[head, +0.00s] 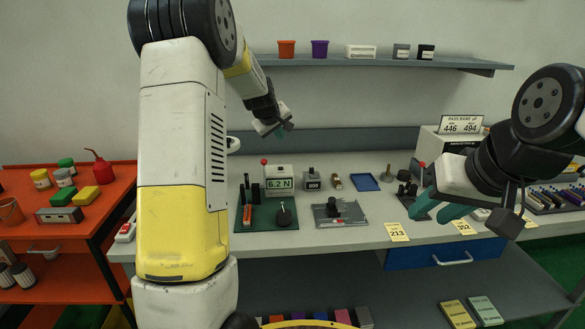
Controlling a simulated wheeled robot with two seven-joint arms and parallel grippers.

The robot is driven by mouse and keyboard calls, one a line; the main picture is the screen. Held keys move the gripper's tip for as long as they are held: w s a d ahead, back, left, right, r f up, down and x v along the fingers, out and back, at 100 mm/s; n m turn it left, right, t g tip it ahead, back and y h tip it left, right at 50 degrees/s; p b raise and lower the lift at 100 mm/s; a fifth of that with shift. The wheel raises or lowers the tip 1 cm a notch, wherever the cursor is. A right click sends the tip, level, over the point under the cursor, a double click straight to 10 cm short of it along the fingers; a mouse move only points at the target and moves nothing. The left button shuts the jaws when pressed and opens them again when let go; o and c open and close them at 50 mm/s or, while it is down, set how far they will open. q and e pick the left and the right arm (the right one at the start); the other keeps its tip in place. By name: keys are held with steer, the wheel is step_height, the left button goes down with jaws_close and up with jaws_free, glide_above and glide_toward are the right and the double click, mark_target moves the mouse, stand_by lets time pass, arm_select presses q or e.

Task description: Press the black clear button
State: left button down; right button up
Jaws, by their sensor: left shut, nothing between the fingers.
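A pale force gauge (279,172) reading 6.2 N stands on the bench, left of a small grey counter (312,177) reading 000 with a dark part on top. I cannot tell which small dark part is the black clear button. My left gripper (282,128) is shut and empty, raised in front of the wall, above the gauge and apart from it. My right gripper (438,208) is over the right part of the bench, its two teal fingers apart; I see nothing held between them.
A green mat (252,222) and a grey plate (357,211) with a black block lie on the bench (340,238). A blue tray (365,182) lies behind. A loaded orange cart (103,222) stands left. A wall shelf (380,62) holds small containers. My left arm hides the bench's left part.

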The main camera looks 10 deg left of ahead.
arm_select(q)
steer(key=shift+f, duration=0.15)
steer(key=shift+f, duration=4.25)
steer(key=shift+f, duration=0.1)
steer(key=shift+f, duration=0.3)
steer(key=shift+f, duration=0.4)
steer(key=shift+r, duration=0.8)
steer(key=shift+r, duration=2.5)
